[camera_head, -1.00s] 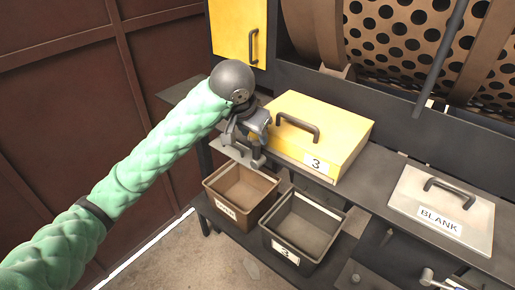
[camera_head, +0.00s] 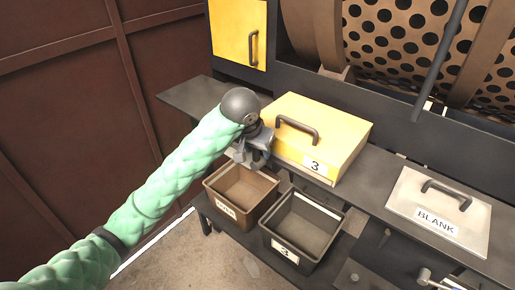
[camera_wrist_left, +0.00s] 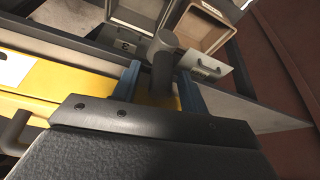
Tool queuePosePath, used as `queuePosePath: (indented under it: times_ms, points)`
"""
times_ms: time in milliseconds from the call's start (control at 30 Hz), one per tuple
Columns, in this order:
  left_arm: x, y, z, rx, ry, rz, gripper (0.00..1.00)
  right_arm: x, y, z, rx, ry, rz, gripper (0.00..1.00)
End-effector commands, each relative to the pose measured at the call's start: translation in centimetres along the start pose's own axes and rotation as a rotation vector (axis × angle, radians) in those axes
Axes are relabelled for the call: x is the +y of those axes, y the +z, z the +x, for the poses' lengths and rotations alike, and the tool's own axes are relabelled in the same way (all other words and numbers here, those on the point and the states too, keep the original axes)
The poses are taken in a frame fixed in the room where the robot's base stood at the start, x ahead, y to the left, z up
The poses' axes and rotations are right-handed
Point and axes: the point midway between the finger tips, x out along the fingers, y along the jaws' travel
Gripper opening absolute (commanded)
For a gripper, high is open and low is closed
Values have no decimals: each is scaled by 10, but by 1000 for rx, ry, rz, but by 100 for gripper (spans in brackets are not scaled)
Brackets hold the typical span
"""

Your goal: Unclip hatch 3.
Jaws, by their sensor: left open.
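Hatch 3 is a yellow lid (camera_head: 330,130) with a dark handle and a white label "3"; its yellow edge also shows in the wrist view (camera_wrist_left: 60,88). My left gripper (camera_head: 257,160) is at the hatch's left end, low beside it. In the wrist view its two blue fingers (camera_wrist_left: 158,82) are open, one on each side of a dark grey upright post with a round top (camera_wrist_left: 163,58), which looks like the hatch's clip. I cannot tell whether the fingers touch it. The gripper hides this post in the head view.
Two open bins stand below the shelf: a brown one (camera_head: 218,206) and a dark one labelled "3" (camera_head: 284,250). A grey "BLANK" hatch (camera_head: 408,198) lies to the right. The perforated drum (camera_head: 400,45) is behind. A brown wall (camera_head: 60,110) is at left.

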Motion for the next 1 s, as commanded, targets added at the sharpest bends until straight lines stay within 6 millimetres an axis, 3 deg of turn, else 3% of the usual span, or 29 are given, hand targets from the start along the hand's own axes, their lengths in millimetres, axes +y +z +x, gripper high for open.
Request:
queuePosePath:
  times_ms: [433,467,667,1000]
  points:
    - [0,0,11,1,0,0,43,-2,-1,-5,0,-2,1,36]
    - [0,0,11,1,0,0,41,-2,-1,-5,0,-2,1,36]
    - [0,0,11,0,0,0,2,-1,0,-5,0,-1,1,36]
    - [5,1,10,16,-75,34,0,3,0,-5,-1,2,-1,36]
